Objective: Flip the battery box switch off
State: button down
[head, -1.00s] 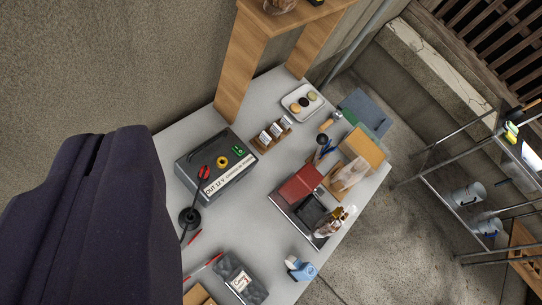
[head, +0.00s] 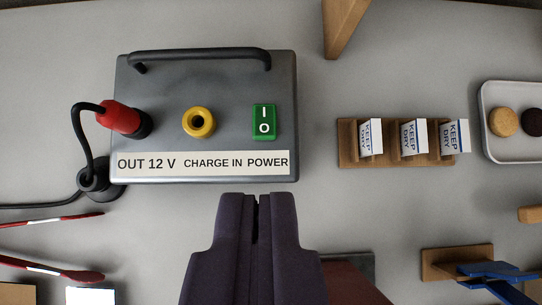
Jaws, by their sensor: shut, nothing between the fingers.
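The grey battery box (head: 215,88) lies on the table at the upper left of the head view, its labelled face toward me. Its green rocker switch (head: 264,122), marked I above and O below, sits at the box's right side above the word POWER. I cannot tell which half is pressed in. A red plug (head: 119,117) is in the left socket, and a yellow ring socket (head: 198,122) is in the middle. My gripper (head: 257,197) is shut and empty, in front of the box's lower edge, below the switch in the picture and apart from it.
A wooden holder (head: 347,144) with KEEP DRY cards stands right of the box. A tray (head: 507,92) with round baked goods is at the far right. A black cable runs from the plug at left. Bare table separates box and holder.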

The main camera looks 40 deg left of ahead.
jog(key=shift+s+a, duration=0.1)
jog(key=shift+s, duration=0.05)
jog(key=b, duration=0.3)
send_over(260, 125)
jog(key=s+d, duration=0.1)
notch_tip(260, 125, down, 9)
jog(key=shift+r, duration=0.1)
jog(key=shift+s+d+f+b, duration=0.15)
jog(key=shift+f+b, duration=0.15)
jog(key=shift+f, duration=0.3)
jog(key=shift+s+d+f+b, duration=0.15)
jog(key=shift+f+b, duration=0.1)
jog(key=shift+f, duration=0.35)
jog(key=shift+d+f, duration=0.1)
jog(key=shift+f, duration=0.35)
